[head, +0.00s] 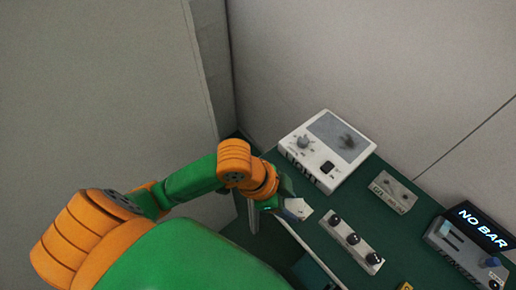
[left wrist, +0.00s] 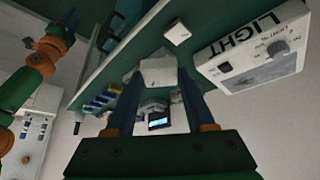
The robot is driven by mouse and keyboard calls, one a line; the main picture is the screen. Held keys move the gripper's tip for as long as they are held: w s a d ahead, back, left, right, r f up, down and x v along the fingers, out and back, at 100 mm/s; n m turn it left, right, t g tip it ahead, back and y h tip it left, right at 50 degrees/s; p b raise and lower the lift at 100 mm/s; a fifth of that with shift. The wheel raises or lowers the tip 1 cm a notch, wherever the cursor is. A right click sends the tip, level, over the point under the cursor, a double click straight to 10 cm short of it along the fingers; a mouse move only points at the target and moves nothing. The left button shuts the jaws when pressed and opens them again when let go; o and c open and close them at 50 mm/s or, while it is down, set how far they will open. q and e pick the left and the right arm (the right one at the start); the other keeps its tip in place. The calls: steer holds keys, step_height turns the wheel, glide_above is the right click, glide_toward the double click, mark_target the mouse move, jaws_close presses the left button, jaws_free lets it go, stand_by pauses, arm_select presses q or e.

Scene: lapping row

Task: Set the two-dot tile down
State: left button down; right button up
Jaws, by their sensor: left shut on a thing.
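My left gripper (head: 286,206) is shut on a pale tile (head: 299,208) over the left edge of the green bench top. In the left wrist view, the tile (left wrist: 158,72) sits between the two fingertips of my left gripper (left wrist: 157,88). No dots show on the faces I see, so I cannot read its marking. Whether it touches the bench is unclear. In the left wrist view my right gripper (left wrist: 52,28) is small at the upper left, its fingers apart and empty; the head view does not show it.
The white LIGHT box (head: 327,150) stands at the back of the green bench (head: 375,225). A strip with black knobs (head: 352,240), a small grey box (head: 394,192) and a NO BAR display unit (head: 470,245) stand rightward. A small white square (left wrist: 177,33) lies near the LIGHT box.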

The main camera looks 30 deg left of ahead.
arm_select(q)
steer(key=shift+m, duration=0.6)
steer(key=w+a+f+b, duration=0.1)
steer(key=w+a+f, duration=0.1)
steer(key=w+f, duration=0.1)
steer(key=w+a+f+b, duration=0.2)
steer(key=w+f, duration=0.1)
steer(key=w+a+f+b, duration=0.2)
steer(key=f, duration=0.2)
steer(key=shift+w+a, duration=0.3)
steer(key=shift+w, duration=0.1)
step_height(320, 180, down, 3)
steer(key=shift+w+a+r, duration=0.1)
steer(key=shift+w+r, duration=0.05)
steer(key=shift+f, duration=0.4)
steer(key=shift+f, duration=0.2)
steer(key=shift+c, duration=1.3)
jaws_free()
steer(key=shift+r, duration=0.1)
